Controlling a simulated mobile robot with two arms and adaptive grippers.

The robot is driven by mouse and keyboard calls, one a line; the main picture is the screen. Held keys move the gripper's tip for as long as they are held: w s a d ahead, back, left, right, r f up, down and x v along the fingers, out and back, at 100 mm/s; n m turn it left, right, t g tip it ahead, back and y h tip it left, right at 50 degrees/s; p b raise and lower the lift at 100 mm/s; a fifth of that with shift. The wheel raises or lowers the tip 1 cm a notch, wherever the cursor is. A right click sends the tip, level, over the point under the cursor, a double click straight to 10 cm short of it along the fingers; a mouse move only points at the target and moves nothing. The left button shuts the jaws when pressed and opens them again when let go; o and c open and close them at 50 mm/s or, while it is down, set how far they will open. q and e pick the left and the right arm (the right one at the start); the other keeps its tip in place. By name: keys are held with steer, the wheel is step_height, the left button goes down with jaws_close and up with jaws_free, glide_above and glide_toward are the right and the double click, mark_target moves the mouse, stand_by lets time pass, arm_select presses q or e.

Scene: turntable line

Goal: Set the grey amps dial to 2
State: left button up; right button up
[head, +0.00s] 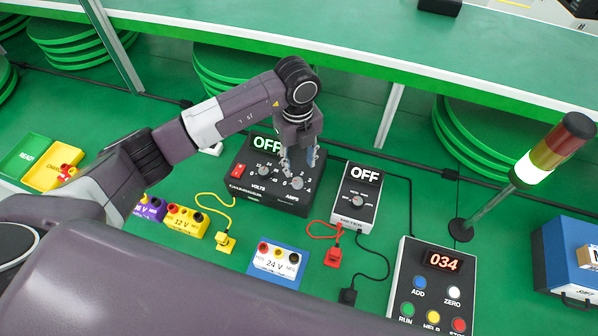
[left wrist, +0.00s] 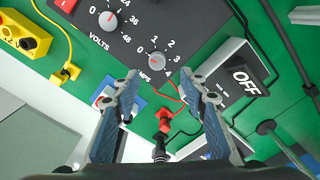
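The black charger box (head: 240,190) stands on the green bench, its display reading OFF. Its grey amps dial (head: 297,183) is on the right of its face, beside the volts dial (head: 264,171). In the left wrist view, the amps dial (left wrist: 158,61) is ringed by numbers from 0 to 4. I cannot tell for sure where its pointer stands. My left gripper (head: 299,162) hangs pointing down just over the amps dial. In the left wrist view its fingers (left wrist: 163,85) are spread apart with nothing between them. My right gripper is not in view.
A meter (head: 355,198) reading OFF stands close right of the charger. A button panel (head: 433,285) showing 034 and a signal lamp (head: 550,150) are further right.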

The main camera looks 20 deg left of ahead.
mark_target(298, 181)
arm_select(q)
steer(key=shift+a+f, duration=0.15)
steer(key=shift+a, duration=0.1)
step_height(298, 181, down, 6)
steer(key=shift+s+d+p, duration=0.1)
steer(key=shift+s+p, duration=0.05)
steer(key=shift+p, duration=1)
steer(key=shift+f, duration=0.65)
jaws_close()
